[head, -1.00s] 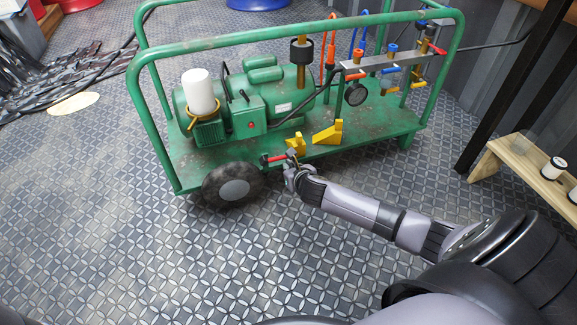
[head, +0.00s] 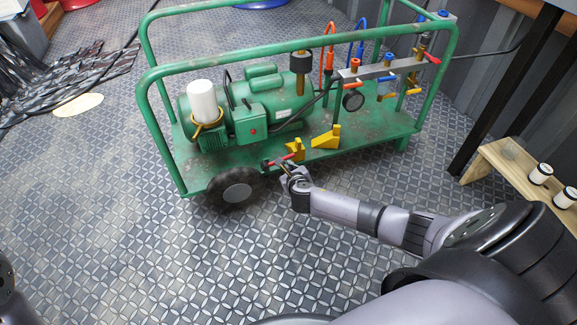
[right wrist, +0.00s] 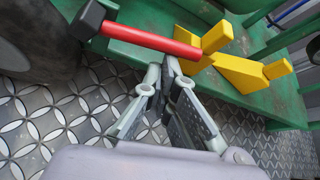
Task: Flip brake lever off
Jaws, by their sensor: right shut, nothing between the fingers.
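The brake lever has a red handle (head: 288,157) and a black end at its left. It sits low on the near side of the green cart, just right of the black wheel (head: 236,188). In the right wrist view the red handle (right wrist: 152,40) slants across the top, with the black block (right wrist: 92,20) at its left. My right gripper (head: 284,170) is at the lever; its fingertips (right wrist: 160,76) are together just below the handle, with nothing between them. I cannot tell if they touch it. My left gripper is not in view.
Yellow wedges (head: 326,138) lie on the cart deck, right of the lever. The green cart (head: 205,165) carries a compressor and a valve bar (head: 375,70). A wooden bench (head: 510,165) with white spools stands at the right. The patterned floor in front is clear.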

